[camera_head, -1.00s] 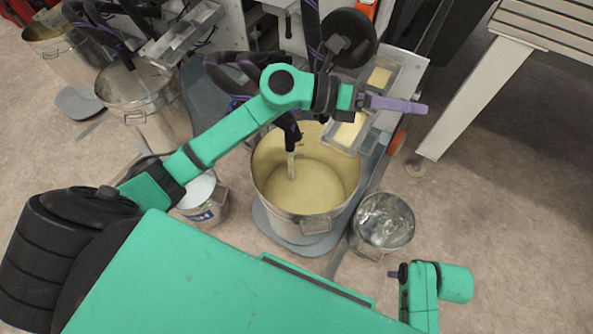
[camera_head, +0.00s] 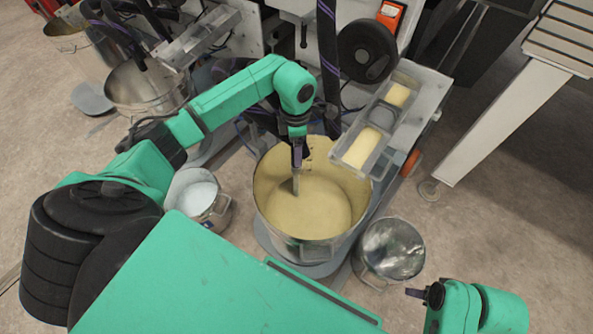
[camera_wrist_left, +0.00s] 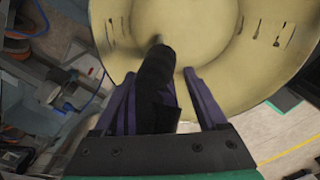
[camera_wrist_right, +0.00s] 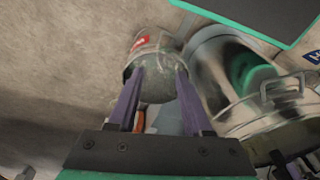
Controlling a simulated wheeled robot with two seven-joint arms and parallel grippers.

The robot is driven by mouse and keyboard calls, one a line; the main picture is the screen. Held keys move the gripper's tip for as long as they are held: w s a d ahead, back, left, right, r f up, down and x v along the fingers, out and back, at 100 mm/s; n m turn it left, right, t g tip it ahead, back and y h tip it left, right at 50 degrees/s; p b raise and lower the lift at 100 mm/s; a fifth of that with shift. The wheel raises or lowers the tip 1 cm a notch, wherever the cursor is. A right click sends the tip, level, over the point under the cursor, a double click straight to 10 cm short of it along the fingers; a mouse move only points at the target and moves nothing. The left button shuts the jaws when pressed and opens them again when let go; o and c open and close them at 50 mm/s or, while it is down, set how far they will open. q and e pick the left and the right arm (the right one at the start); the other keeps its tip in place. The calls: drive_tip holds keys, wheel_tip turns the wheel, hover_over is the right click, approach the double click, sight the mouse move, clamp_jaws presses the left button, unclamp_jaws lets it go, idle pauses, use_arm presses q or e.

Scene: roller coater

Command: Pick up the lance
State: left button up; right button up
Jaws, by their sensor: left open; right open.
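The lance stands in a large metal bucket (camera_head: 262,195) of cream-coloured paint. Its thin metal lower end (camera_head: 296,184) dips into the paint in the head view. In the left wrist view its thick black upper part (camera_wrist_left: 156,90) lies between the two purple fingers. My left gripper (camera_head: 297,153) points down at the lance above the paint, and it also shows in the left wrist view (camera_wrist_left: 160,80). Its fingers are apart, one on each side of the black part; contact cannot be told. My right gripper (camera_head: 416,293) is open and empty at the lower right, also in the right wrist view (camera_wrist_right: 160,78).
A small metal bucket (camera_head: 391,250) stands right of the large one, a white-filled pail (camera_head: 196,195) left of it. Clear trays with cream paint (camera_head: 362,148) and a black handwheel (camera_head: 367,51) are behind. Another metal bucket (camera_head: 150,90) stands back left. Floor at right is free.

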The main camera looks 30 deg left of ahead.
sight(296, 171)
use_arm(q)
wheel_tip(296, 171, down, 4)
drive_tip(key=shift+r+b, duration=0.1)
drive_tip(key=shift+b, duration=0.2)
clamp_jaws()
drive_tip(key=shift+r, duration=0.1)
idle(1.0)
